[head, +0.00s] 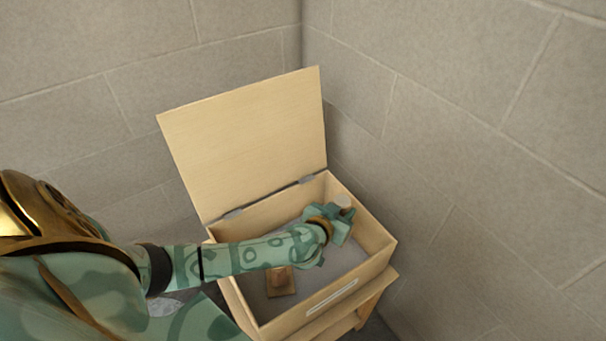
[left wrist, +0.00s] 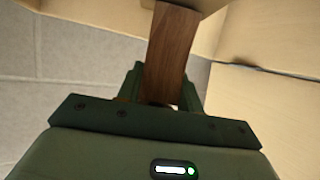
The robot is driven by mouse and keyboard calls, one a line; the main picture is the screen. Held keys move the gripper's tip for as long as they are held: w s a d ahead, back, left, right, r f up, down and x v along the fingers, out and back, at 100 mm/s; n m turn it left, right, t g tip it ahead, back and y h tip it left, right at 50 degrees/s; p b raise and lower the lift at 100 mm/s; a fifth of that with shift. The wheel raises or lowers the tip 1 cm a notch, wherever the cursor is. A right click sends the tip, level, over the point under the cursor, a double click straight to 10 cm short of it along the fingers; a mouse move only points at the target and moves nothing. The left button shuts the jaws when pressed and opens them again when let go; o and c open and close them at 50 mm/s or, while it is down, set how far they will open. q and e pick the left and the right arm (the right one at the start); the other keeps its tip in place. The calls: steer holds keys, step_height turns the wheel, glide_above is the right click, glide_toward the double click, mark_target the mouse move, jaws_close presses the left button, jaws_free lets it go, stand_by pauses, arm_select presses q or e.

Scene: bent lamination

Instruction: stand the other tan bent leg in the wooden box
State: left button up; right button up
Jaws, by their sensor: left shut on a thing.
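The wooden box (head: 375,270) stands with its lid open. My left gripper (head: 340,222) is over the right part of the box's inside, near its back right wall. It is shut on a bent leg (left wrist: 172,50), which shows as a brown wood-grained strip between the fingers in the left wrist view. Another tan-brown piece (head: 280,281), likely the first bent leg, is inside the box near the front wall. My right gripper is not in view.
The raised lid (head: 248,140) leans up behind the box. Grey block walls (head: 465,130) meet in a corner close behind and to the right. The box rests on a wooden stand (head: 372,302). Bare grey box floor (head: 325,272) shows between the piece and the right wall.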

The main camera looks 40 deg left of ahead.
arm_select(q)
steer(key=f+b, duration=0.1)
steer(key=f, duration=0.1)
steer(key=f+b, duration=0.2)
steer(key=f, duration=0.1)
steer(key=f+b, duration=0.2)
steer(key=f, duration=0.1)
steer(key=shift+w+a+f, duration=0.1)
steer(key=shift+w+f, duration=0.1)
steer(key=shift+w, duration=0.2)
step_height(320, 180, down, 4)
steer(key=b, duration=0.3)
steer(key=shift+s+r, duration=0.1)
steer(key=shift+r, duration=0.45)
steer(key=shift+f, duration=0.25)
steer(key=o, duration=1.1)
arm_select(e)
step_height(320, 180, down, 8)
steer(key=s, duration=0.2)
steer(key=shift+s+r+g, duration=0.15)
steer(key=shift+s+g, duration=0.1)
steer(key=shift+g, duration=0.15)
